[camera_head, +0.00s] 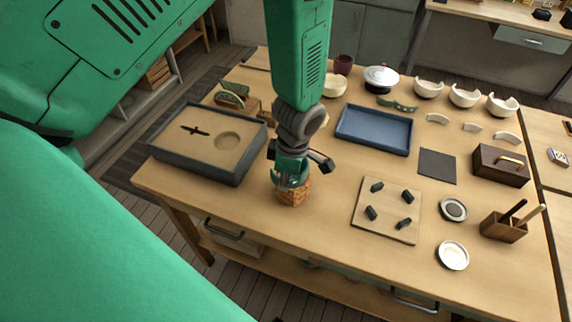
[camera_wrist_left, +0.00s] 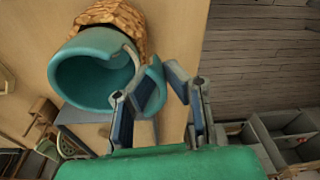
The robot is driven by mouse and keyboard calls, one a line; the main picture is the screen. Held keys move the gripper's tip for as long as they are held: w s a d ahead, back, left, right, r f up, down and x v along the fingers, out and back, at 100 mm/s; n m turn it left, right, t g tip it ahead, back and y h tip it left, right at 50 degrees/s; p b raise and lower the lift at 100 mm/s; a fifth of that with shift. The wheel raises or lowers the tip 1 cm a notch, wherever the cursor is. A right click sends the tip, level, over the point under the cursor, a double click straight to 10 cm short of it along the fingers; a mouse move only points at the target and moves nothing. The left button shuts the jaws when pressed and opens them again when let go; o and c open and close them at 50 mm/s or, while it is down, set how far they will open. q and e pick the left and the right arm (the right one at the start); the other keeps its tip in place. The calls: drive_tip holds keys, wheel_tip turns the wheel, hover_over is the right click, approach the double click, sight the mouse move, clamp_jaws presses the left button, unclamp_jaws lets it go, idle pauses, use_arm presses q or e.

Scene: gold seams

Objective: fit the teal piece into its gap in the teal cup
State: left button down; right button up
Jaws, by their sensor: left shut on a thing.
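The teal cup (camera_wrist_left: 92,72) sits in a woven basket-like holder (camera_wrist_left: 112,18), its open mouth facing the wrist camera. In the head view the cup (camera_head: 283,184) is mostly hidden by my gripper, above the woven holder (camera_head: 293,196) near the table's front edge. My left gripper (camera_wrist_left: 163,84) is shut on the curved teal piece (camera_wrist_left: 155,74) and holds it right beside the cup's rim. Whether the piece touches the cup, I cannot tell. In the head view my left gripper (camera_head: 290,174) points down over the cup. My right gripper is out of view.
A grey tray with a tan insert (camera_head: 228,172) stands left of the cup. A blue tray (camera_head: 372,148) lies behind right, and a board with several dark pegs (camera_head: 388,211) lies to the right. Broken white bowls (camera_head: 465,97) stand at the back. Table just right of the cup is clear.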

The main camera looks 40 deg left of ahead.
use_arm(q)
drive_tip(key=shift+s+d+r, duration=0.1)
drive_tip(key=shift+d+r, duration=0.1)
drive_tip(key=shift+d, duration=0.1)
drive_tip(key=shift+r+b, duration=0.1)
drive_tip(key=shift+b, duration=0.2)
drive_tip(key=shift+w, duration=0.45)
drive_tip(key=shift+w+a+f, duration=0.2)
drive_tip(key=shift+w+f, duration=0.05)
drive_tip(key=shift+w, duration=0.45)
drive_tip(key=shift+w+a, duration=0.15)
drive_tip(key=shift+w, duration=0.05)
drive_tip(key=shift+a+r+b, duration=0.1)
drive_tip(key=shift+a+b, duration=0.05)
drive_tip(key=shift+b, duration=0.15)
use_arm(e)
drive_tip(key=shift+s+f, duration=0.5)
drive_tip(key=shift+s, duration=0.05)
use_arm(q)
drive_tip(key=shift+w+d, duration=0.1)
drive_tip(key=shift+d, duration=0.25)
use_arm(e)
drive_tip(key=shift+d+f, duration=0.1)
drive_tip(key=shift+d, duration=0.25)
use_arm(q)
drive_tip(key=shift+a, duration=0.1)
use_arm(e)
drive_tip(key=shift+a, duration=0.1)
